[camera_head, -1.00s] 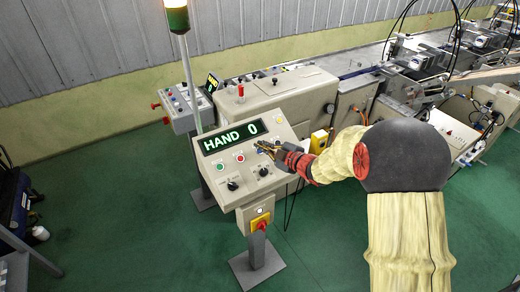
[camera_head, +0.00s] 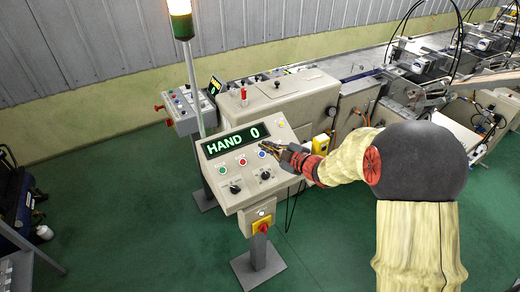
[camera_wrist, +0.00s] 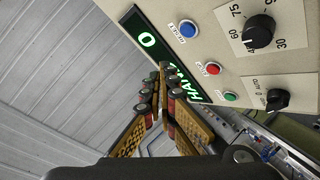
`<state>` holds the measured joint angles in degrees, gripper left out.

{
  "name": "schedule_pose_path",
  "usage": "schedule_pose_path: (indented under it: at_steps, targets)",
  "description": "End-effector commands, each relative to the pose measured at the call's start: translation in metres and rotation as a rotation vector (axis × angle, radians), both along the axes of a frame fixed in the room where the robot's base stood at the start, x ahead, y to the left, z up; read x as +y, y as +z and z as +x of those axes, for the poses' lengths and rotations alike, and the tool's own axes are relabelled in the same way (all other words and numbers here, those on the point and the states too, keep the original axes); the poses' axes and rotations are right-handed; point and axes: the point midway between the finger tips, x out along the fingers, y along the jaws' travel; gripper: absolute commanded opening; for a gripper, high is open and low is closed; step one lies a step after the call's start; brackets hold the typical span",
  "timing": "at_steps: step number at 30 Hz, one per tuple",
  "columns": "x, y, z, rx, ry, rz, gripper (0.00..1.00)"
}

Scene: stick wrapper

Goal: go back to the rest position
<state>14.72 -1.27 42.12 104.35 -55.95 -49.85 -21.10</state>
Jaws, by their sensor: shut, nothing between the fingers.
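My gripper (camera_head: 268,148) is in front of the right side of the sloped control panel (camera_head: 222,178), near the blue button (camera_head: 262,154). It is shut and empty. In the wrist view my gripper (camera_wrist: 158,92) points along the panel face, with the blue button (camera_wrist: 187,28) above it and to the right. The panel's display (camera_head: 236,140) glows green and reads HAND 0. I cannot tell the exact gap between fingertips and panel.
The panel also has a green button (camera_head: 222,170), a red button (camera_head: 243,162) and black knobs (camera_head: 235,189). A red-yellow switch (camera_head: 262,227) is on the post below. A long machine (camera_head: 290,95) stands behind.

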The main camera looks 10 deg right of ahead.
Motion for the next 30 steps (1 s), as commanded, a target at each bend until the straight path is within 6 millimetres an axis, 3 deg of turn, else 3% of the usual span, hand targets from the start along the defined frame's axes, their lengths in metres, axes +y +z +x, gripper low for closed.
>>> schedule_pose_path:
  at_steps: [5, 8, 11, 14, 18, 22, 26, 30]
  targets:
    - [0.0, 0.0, 0.0, 0.002, -0.001, 0.004, 0.0]
    - [-0.008, -0.011, 0.0, 0.045, -0.033, -0.001, 0.0]
    - [-0.031, -0.037, -0.003, 0.149, -0.135, -0.009, 0.0]
    - [-0.068, -0.077, -0.023, 0.315, -0.308, -0.007, 0.0]
    - [-0.116, -0.092, -0.069, 0.517, -0.577, 0.013, 0.0]
    - [-0.136, -0.085, -0.128, 0.675, -0.805, 0.063, 0.0]
    - [-0.132, -0.066, -0.199, 0.822, -0.998, 0.146, 0.0]
    - [-0.098, -0.041, -0.284, 0.968, -1.139, 0.269, 0.0]
